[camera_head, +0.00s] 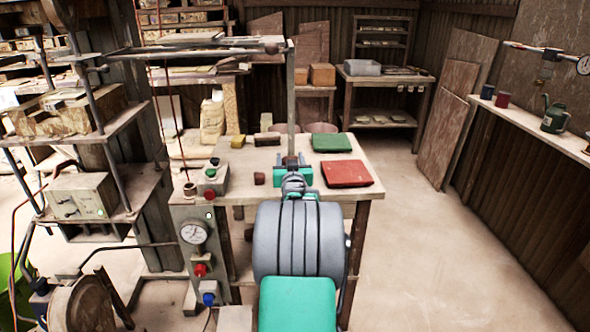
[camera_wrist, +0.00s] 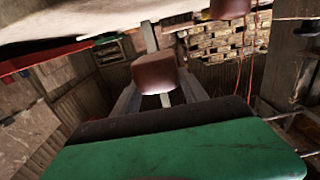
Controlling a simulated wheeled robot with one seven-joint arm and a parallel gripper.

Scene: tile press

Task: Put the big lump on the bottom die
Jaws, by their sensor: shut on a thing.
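My gripper (camera_head: 293,163) is over the near part of the wooden table, beyond my grey and green arm. In the wrist view my gripper (camera_wrist: 158,85) is shut on a brown, block-like lump (camera_wrist: 155,74), its two grey fingers on either side. A little of this lump shows in the head view, mostly hidden by my gripper. A second brown lump (camera_head: 259,178) sits on the table just left of my gripper; it also appears at the top of the wrist view (camera_wrist: 230,8). The press (camera_head: 88,110) stands at the left; I cannot clearly make out its bottom die.
A green slab (camera_head: 332,142) and a red slab (camera_head: 346,173) lie on the table (camera_head: 312,163) right of my gripper. A control box (camera_head: 210,179) stands at its left edge, above a gauge (camera_head: 193,232). A vertical post (camera_head: 291,95) rises behind my gripper. The right floor is clear.

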